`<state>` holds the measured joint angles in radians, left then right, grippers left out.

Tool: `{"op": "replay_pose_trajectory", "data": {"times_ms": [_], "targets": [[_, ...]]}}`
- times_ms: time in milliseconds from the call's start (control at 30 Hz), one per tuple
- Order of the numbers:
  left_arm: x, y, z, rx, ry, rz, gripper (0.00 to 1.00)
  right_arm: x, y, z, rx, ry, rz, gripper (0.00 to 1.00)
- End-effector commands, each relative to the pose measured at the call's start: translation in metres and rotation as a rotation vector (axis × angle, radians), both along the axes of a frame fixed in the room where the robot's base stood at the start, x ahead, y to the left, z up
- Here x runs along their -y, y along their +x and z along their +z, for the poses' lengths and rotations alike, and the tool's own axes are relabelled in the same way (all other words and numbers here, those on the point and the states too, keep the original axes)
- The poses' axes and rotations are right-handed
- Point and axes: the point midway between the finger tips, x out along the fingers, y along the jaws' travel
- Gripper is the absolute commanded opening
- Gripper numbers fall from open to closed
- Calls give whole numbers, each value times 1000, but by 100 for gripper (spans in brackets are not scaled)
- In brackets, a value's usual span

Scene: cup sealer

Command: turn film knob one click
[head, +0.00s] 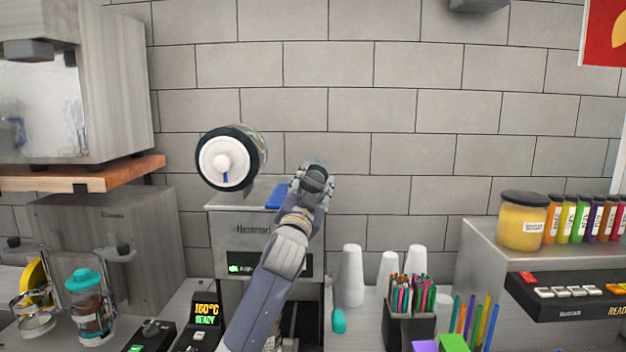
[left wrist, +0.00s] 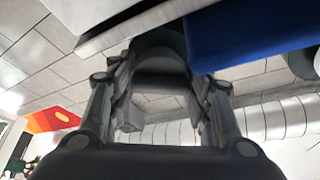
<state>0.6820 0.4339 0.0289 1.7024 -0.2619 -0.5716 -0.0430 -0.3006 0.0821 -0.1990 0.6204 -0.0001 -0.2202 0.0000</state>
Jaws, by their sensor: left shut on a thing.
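The cup sealer (head: 235,230) stands against the tiled wall, with a large film roll (head: 225,162) above it. The roll has a dark rim, a white face and a short blue mark at its hub. My left gripper (head: 317,172) is at the sealer's upper right, beside a blue block (head: 277,196). In the left wrist view the gripper's fingers (left wrist: 160,95) are around a dark rounded piece (left wrist: 158,45), which looks like the film knob. The blue block (left wrist: 250,35) is close beside it. The gripper mostly hides this piece in the head view. My right gripper is not in view.
White cup stacks (head: 352,275) and a dark holder of colored straws (head: 411,325) stand right of my left arm. A sugar jar (head: 523,220) is on the right-hand machine. A wooden shelf (head: 90,172) is at left. The wall above the gripper is clear.

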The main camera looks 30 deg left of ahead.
Motion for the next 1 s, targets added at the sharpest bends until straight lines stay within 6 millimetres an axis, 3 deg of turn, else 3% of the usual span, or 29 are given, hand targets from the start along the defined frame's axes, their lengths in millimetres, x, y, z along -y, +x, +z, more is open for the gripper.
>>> {"op": "replay_pose_trajectory", "data": {"times_ms": [433,467,500,833,1000], "targets": [[-1,-2,5,5,14,2,22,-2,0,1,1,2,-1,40],[-1,-2,5,4,12,2,48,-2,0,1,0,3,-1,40],[-1,-2,5,4,12,1,55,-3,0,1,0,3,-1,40],[0,-1,1,-3,9,0,55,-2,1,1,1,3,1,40],[4,-10,-4,-3,9,0,55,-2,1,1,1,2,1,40]]}}
